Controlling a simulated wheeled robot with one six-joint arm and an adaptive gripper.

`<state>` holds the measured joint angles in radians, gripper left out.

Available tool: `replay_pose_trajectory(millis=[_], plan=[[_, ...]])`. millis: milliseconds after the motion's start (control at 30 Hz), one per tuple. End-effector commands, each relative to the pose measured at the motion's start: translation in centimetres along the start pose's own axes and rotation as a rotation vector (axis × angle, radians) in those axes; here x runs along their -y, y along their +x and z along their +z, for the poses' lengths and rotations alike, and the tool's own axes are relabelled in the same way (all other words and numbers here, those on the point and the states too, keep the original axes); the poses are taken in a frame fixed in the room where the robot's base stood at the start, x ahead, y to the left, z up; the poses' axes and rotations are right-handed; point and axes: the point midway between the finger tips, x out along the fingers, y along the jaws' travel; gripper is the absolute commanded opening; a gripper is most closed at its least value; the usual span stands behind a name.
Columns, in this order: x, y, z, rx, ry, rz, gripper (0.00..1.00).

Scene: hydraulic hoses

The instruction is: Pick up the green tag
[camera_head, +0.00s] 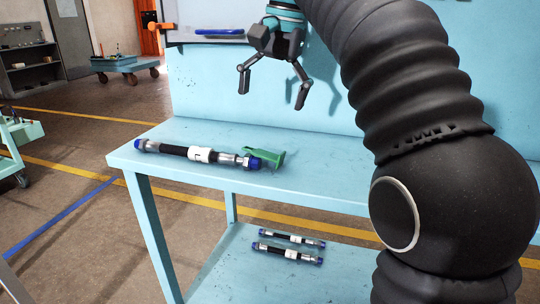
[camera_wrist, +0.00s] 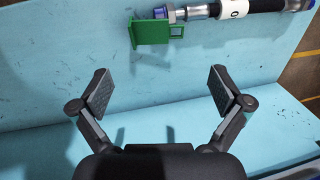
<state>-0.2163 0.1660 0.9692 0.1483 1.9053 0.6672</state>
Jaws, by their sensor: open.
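The green tag (camera_head: 268,158) lies on the light-blue table top, at the right end of a black hose with blue end caps (camera_head: 200,154). In the wrist view the tag (camera_wrist: 150,33) is at the top, beside the blue cap and fitting of the hose (camera_wrist: 250,6). I cannot tell whether tag and hose are joined. My gripper (camera_head: 273,92) is open and empty, above and behind the tag in the head view. In the wrist view its two fingers (camera_wrist: 160,92) are spread wide, with the tag beyond them.
The table (camera_head: 330,186) has bare room to the right of the tag and a blue back panel (camera_head: 215,88) behind. Two more hoses (camera_head: 288,248) lie on the lower shelf. A blue item (camera_head: 219,32) sits on a ledge. My arm covers the right side.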

Motion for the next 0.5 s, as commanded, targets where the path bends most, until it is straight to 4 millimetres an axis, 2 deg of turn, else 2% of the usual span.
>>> replay_pose_trajectory(millis=[300, 500], plan=[[0.0, 4.8, 0.1, 0.001, -0.003, 0.001, 1.00], [0.0, 6.1, 0.1, 0.000, -0.003, 0.000, 1.00]])
